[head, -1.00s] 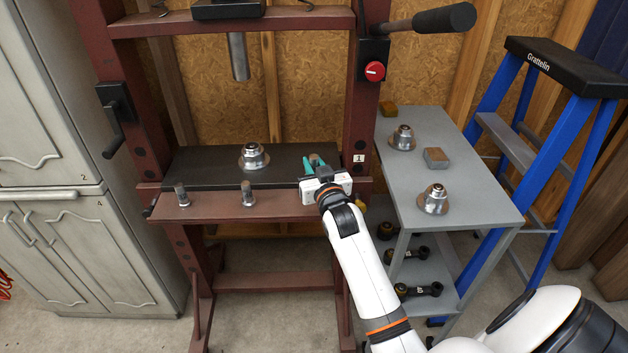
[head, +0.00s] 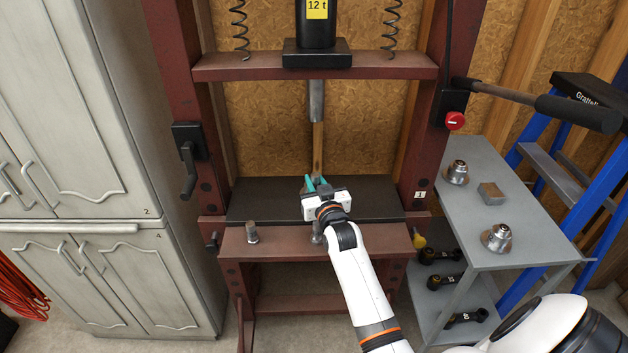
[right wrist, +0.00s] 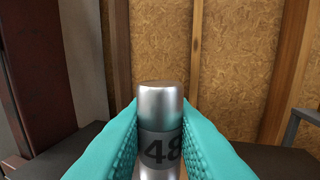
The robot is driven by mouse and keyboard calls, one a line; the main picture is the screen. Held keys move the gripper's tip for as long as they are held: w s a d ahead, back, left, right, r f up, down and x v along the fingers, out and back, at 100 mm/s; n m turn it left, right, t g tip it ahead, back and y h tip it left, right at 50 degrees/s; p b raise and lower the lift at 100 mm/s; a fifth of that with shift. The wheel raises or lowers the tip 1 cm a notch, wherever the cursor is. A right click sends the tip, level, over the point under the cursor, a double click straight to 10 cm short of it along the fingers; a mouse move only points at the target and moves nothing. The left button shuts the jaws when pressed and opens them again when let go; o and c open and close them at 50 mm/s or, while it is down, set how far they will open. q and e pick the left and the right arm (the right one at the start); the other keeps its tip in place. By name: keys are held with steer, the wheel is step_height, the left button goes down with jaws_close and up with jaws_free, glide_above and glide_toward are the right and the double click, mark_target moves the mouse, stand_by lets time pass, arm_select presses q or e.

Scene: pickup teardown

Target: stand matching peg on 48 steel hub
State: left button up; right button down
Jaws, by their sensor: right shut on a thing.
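My right gripper (head: 316,184) is shut on a steel peg with a dark band marked 48 (right wrist: 161,122). In the right wrist view, the peg is upright between the teal fingers (right wrist: 160,145). In the head view, the gripper is over the middle of the black press bed (head: 262,200) and covers most of the peg. The steel hub seen earlier on this bed is hidden behind the gripper now. I cannot tell whether the peg touches it. Two other pegs stand on the red front ledge: one at left (head: 252,232), one partly behind my arm (head: 317,235).
The press ram (head: 316,100) hangs above the gripper, between red posts. A grey cart (head: 520,213) at right carries two hubs (head: 457,173) (head: 497,238) and a block (head: 491,193). A lever handle (head: 575,112) juts out at upper right. Grey cabinets (head: 75,120) stand at left.

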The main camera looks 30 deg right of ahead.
mark_target(316, 173)
steer(key=shift+w+d+f+b, duration=0.1)
steer(key=shift+w+d+b, duration=0.2)
steer(key=shift+d+b, duration=0.25)
steer(key=shift+w+d, duration=0.2)
steer(key=shift+w, duration=0.1)
steer(key=shift+w+d+f+b, duration=0.15)
steer(key=shift+w+d+b, duration=0.05)
steer(key=shift+w+b, duration=0.5)
steer(key=shift+w+d+b, duration=0.4)
steer(key=shift+w+b, duration=0.1)
steer(key=shift+b, duration=0.05)
steer(key=shift+w+d+f+b, duration=0.1)
steer(key=shift+w+d+b, duration=0.25)
steer(key=shift+w+b, duration=0.25)
steer(key=shift+w+d+f+b, duration=0.1)
steer(key=shift+w+d+b, duration=0.2)
steer(key=shift+w+b, duration=0.25)
steer(key=shift+w+d+b, duration=0.35)
steer(key=shift+w+b, duration=0.2)
steer(key=shift+b, duration=0.05)
steer(key=shift+w+d+b, duration=0.35)
steer(key=shift+w+b, duration=0.2)
arm_select(q)
step_height(316, 173, down, 9)
steer(key=s+d, duration=0.1)
steer(key=shift+s, duration=0.35)
arm_select(e)
steer(key=shift+f, duration=0.75)
arm_select(q)
steer(key=shift+d, duration=0.15)
